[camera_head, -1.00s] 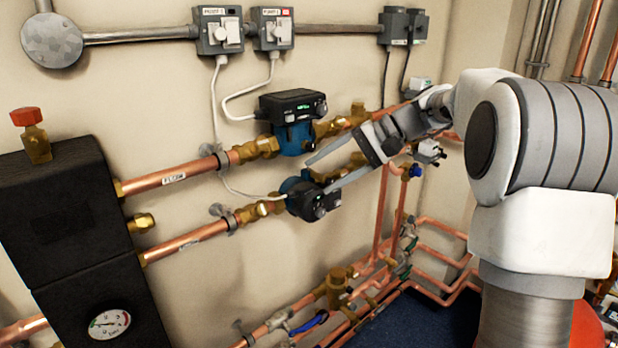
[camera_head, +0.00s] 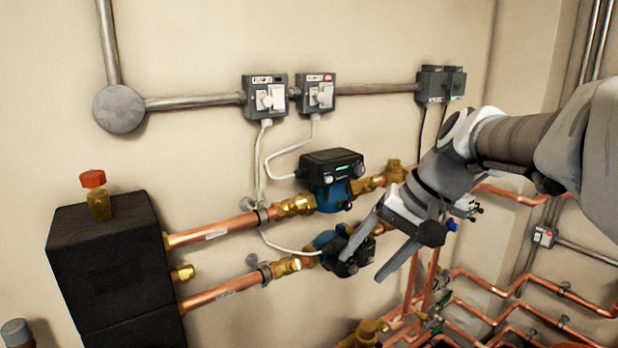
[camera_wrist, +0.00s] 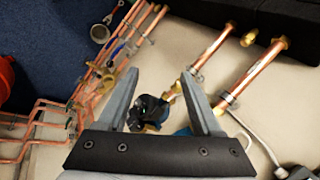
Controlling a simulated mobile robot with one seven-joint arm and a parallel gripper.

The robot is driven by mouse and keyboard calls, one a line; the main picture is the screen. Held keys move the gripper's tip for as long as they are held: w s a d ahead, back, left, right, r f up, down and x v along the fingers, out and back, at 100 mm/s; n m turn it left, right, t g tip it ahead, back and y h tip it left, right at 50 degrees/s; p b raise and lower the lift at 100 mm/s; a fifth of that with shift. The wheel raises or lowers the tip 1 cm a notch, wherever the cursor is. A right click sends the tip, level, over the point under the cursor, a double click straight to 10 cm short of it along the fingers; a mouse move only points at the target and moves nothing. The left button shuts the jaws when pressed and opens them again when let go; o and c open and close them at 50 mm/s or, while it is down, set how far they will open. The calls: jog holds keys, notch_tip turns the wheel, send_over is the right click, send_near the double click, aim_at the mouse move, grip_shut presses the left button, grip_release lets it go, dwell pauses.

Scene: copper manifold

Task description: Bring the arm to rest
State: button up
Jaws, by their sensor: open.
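My gripper (camera_head: 366,252) is open and empty in the head view. Its two long grey fingers point down and to the left, in front of the lower pump (camera_head: 346,250). The left finger covers part of that pump. In the wrist view my gripper (camera_wrist: 164,88) shows its fingers spread wide, with the lower pump (camera_wrist: 150,108) seen between them. I cannot tell how far the fingertips are from the pump. The upper pump (camera_head: 332,178), with a black head and blue body, sits above and left of my gripper.
Copper pipes (camera_head: 212,234) run from a black insulated box (camera_head: 100,262) to the pumps. Two switch boxes (camera_head: 264,97) hang on the wall above, with white cables. More copper pipes (camera_head: 490,285) fill the lower right. A blue floor (camera_wrist: 55,40) shows in the wrist view.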

jog(key=s+d+n+t+h+p, duration=0.3)
jog(key=s+d+h+p, duration=0.1)
jog(key=s, duration=1.1)
jog(key=shift+s+d+h+p, duration=0.2)
jog(key=shift+h+p, duration=0.4)
jog(key=shift+p, duration=0.15)
